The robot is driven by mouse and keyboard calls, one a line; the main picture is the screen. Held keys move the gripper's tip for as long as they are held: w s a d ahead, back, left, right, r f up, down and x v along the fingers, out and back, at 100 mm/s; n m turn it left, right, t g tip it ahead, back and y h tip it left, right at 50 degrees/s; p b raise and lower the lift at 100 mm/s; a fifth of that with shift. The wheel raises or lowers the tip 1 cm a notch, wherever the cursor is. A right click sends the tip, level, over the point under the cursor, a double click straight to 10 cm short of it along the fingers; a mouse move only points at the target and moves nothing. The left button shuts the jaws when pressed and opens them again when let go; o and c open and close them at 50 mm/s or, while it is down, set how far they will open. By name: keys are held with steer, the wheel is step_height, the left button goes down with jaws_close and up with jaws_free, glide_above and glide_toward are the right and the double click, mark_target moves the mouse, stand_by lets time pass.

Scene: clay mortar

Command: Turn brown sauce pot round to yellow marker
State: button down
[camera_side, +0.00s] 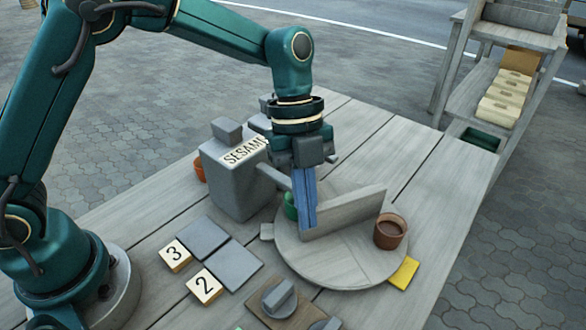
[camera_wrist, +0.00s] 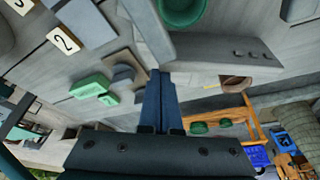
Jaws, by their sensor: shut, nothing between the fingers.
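The brown sauce pot (camera_side: 390,232) stands upright near the right rim of a round grey turntable (camera_side: 350,266). The yellow marker (camera_side: 404,273) lies on the table at the turntable's front right rim, a little in front of the pot. An upright divider board (camera_side: 345,212) crosses the turntable. My gripper (camera_side: 308,226) points down with its blue fingers shut and empty, close to the divider's left end; I cannot tell whether they touch it. A green pot (camera_side: 290,205) is partly hidden behind the fingers. The wrist view also shows the shut fingers (camera_wrist: 160,78), green pot (camera_wrist: 182,10) and part of the brown pot (camera_wrist: 236,82).
A grey SESAME box (camera_side: 232,180) stands left of my gripper. Number tiles 3 (camera_side: 175,255) and 2 (camera_side: 205,287) lie beside grey plates. A knob (camera_side: 279,298) sits at the front. The table's right side is clear.

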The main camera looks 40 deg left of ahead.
steer(key=shift+w+a, duration=0.2)
steer(key=shift+a, duration=0.2)
stand_by(0.3)
